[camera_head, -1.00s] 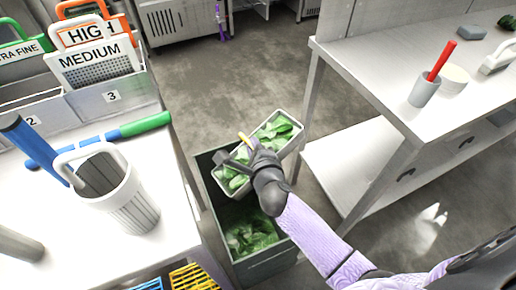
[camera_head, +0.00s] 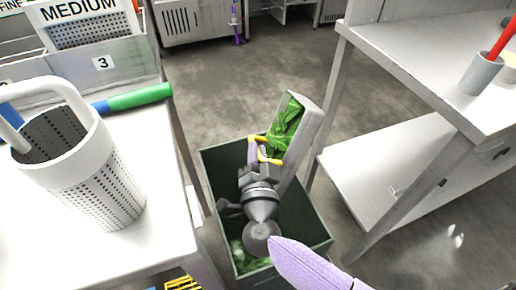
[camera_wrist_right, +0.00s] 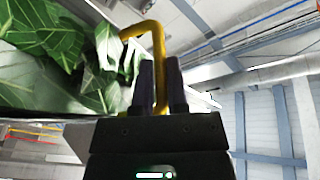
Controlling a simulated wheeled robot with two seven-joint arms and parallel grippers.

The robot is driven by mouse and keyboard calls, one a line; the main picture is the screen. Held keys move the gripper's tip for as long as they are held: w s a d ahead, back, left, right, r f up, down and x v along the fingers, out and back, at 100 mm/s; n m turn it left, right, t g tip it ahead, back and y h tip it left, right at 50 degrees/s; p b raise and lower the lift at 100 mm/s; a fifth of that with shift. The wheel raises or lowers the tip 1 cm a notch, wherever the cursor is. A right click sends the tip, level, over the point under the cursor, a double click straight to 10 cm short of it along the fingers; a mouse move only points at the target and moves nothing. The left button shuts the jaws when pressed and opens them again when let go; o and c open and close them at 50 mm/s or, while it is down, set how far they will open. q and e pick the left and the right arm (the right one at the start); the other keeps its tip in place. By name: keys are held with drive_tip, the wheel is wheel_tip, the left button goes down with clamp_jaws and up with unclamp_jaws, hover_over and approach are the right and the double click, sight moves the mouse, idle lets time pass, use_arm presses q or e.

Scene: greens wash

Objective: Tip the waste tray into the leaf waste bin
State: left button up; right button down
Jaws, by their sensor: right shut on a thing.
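The waste tray (camera_head: 309,125) is a light grey oblong tray with green leaves (camera_head: 285,125) in it. It is tilted steeply on its side above the far right part of the leaf waste bin (camera_head: 313,233). My right gripper (camera_head: 262,152) is shut on the tray's yellow handle. The yellow handle (camera_wrist_right: 157,55) also shows between the fingers in the right wrist view, with leaves beside it. The bin is dark green and open, with some leaves at its bottom, partly hidden by my right arm. My left gripper is not in view.
A white counter (camera_head: 165,200) with a perforated white basket (camera_head: 100,190) stands left of the bin. A steel table (camera_head: 425,85) with a lower shelf (camera_head: 375,185) stands to the right. Bare floor lies beyond the bin.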

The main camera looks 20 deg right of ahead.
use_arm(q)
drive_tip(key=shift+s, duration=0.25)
use_arm(e)
drive_tip(key=shift+r+n+t+p, duration=0.3)
drive_tip(key=shift+n+p, duration=0.6)
drive_tip(key=shift+n, duration=0.2)
drive_tip(key=shift+f+n+p, duration=0.15)
drive_tip(key=shift+n+p, duration=0.2)
drive_tip(key=shift+n, duration=0.35)
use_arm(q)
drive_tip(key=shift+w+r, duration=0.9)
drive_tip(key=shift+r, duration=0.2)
use_arm(e)
drive_tip(key=shift+f+y, duration=0.15)
drive_tip(key=shift+y, duration=0.15)
